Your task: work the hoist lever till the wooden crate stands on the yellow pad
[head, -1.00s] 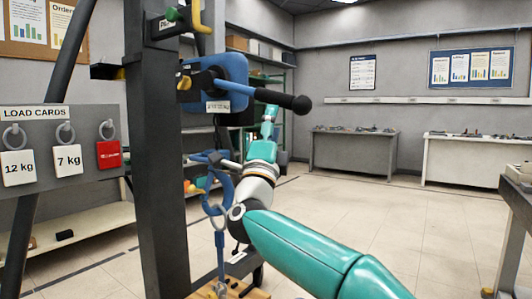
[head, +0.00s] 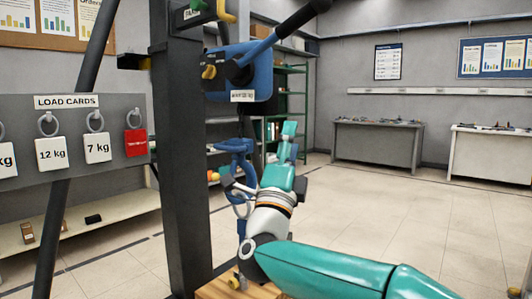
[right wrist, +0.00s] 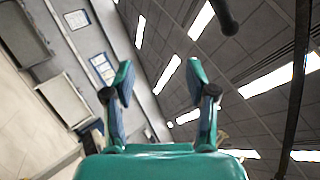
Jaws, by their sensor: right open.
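The hoist lever (head: 262,47) slants up to the right from the blue hoist body (head: 240,75). Its black grip (head: 303,14) is near the top edge. My right gripper (head: 287,145) is below the lever, apart from it. The right wrist view shows its two fingers (right wrist: 161,78) spread with nothing between them; a dark rounded bar, probably the lever grip (right wrist: 227,16), is at the top. A wooden top, probably the crate (head: 238,290), shows at the bottom edge under the blue hook (head: 236,150), partly hidden by my arm. The yellow pad and my left gripper are not in view.
A dark upright post (head: 183,160) stands left of the hoist. A grey board with load cards (head: 75,150) hangs left of it. Green shelves (head: 290,100) and benches (head: 376,148) stand far back. The floor at right is clear.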

